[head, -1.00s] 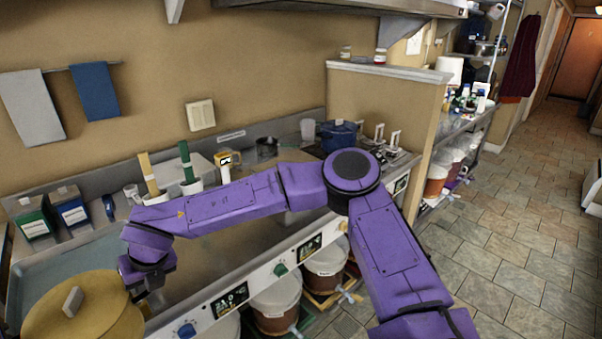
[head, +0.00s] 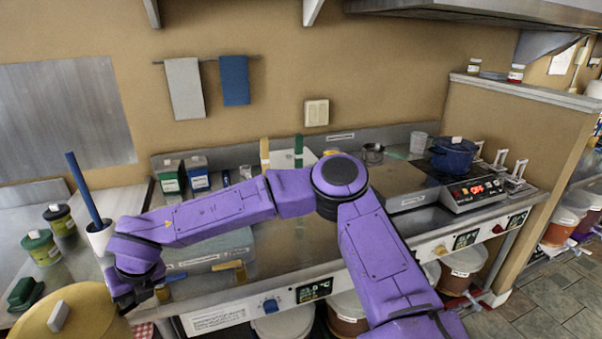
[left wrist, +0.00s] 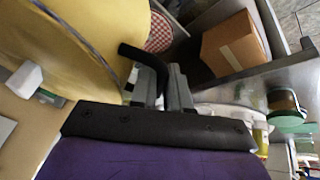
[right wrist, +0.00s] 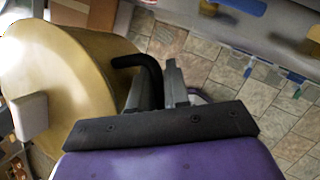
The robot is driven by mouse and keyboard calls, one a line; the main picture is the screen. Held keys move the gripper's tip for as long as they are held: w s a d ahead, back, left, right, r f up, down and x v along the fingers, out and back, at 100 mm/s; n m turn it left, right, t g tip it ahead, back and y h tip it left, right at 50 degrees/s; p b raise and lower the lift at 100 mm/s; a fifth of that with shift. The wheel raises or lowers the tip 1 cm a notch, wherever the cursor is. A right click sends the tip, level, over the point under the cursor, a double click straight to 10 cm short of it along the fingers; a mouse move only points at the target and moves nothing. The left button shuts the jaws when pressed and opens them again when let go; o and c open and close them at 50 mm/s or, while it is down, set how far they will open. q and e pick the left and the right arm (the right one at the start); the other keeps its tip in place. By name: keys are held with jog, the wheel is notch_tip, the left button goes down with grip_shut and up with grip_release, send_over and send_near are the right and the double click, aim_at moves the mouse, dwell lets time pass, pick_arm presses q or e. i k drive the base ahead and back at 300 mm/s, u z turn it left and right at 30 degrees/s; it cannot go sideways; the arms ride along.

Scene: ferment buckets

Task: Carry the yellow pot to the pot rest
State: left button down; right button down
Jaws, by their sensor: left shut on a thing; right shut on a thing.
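The yellow pot (head: 75,310), with a lid and a pale lid grip, shows at the bottom left of the head view, cut off by the frame. It also fills the left side of the left wrist view (left wrist: 95,30) and of the right wrist view (right wrist: 75,70). My right gripper (right wrist: 160,82) is shut on one black side handle of the pot. My left gripper (left wrist: 152,75) is shut on another black handle; it is out of the head view. A red-checked cloth (head: 143,331) shows beside the pot. I cannot make out a pot rest for certain.
The steel counter (head: 290,235) runs along the wall with a blue pot (head: 453,153) on a hob at its right. Green-lidded jars (head: 40,247), a white holder (head: 100,237) and a dark green item (head: 25,293) stand near the yellow pot. A cardboard box (left wrist: 232,45) lies near the checked cloth.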

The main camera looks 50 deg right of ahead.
aim_at(394, 177)
jog(key=u, duration=1.95)
jog(key=k, duration=2.4)
jog(key=z, duration=2.85)
jog(key=i, duration=1)
jog(key=z, duration=0.1)
